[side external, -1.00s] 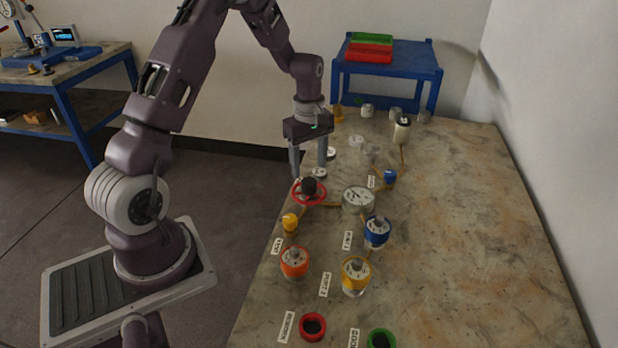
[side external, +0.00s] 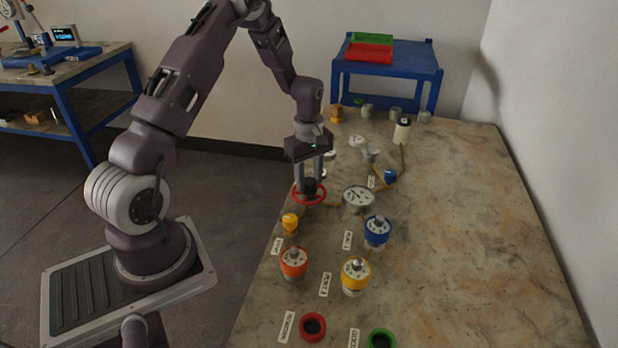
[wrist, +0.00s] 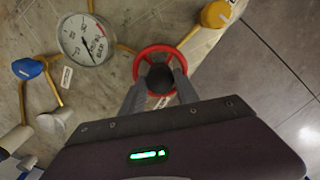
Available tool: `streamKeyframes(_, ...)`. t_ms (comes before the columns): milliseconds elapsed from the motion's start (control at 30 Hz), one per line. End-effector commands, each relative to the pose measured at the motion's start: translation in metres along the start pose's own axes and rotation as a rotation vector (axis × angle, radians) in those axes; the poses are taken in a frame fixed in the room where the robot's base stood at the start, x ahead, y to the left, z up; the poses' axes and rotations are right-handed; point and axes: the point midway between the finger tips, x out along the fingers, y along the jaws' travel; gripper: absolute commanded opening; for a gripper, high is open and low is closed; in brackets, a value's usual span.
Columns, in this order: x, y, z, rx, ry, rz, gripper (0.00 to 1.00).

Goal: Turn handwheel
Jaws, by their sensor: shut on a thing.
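The handwheel is a red ring with a dark hub (side external: 309,194), near the left edge of the stone-topped table in the side view. In the wrist view the red handwheel (wrist: 139,64) shows its ring around the dark round hub. My gripper (side external: 310,180) points down over the wheel, its two grey fingers on either side of the hub. In the wrist view my gripper (wrist: 160,88) is shut on the hub, inside the ring. The fingers and palm hide the near part of the wheel.
A pressure gauge (side external: 358,197) stands just right of the wheel, with a yellow valve handle (side external: 290,222) in front. Blue (side external: 377,232), orange (side external: 294,262) and yellow (side external: 355,275) flanged vessels stand nearer. A blue handle (side external: 389,176) is behind the gauge. The table's right side is clear.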

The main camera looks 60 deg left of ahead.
Motion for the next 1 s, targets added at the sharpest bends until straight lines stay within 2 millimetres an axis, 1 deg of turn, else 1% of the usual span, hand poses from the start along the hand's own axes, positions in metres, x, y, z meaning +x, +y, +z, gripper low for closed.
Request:
streamKeyframes(167, -0.0004, 0.0003, 0.0001, 0.039, 0.000, 0.001, 0.00)
streamKeyframes(367, -0.0006, 0.0004, 0.0001, 0.159, 0.000, 0.001, 0.00)
streamKeyframes(1000, -0.0008, 0.0006, -0.0001, 0.759, 0.001, 0.002, 0.00)
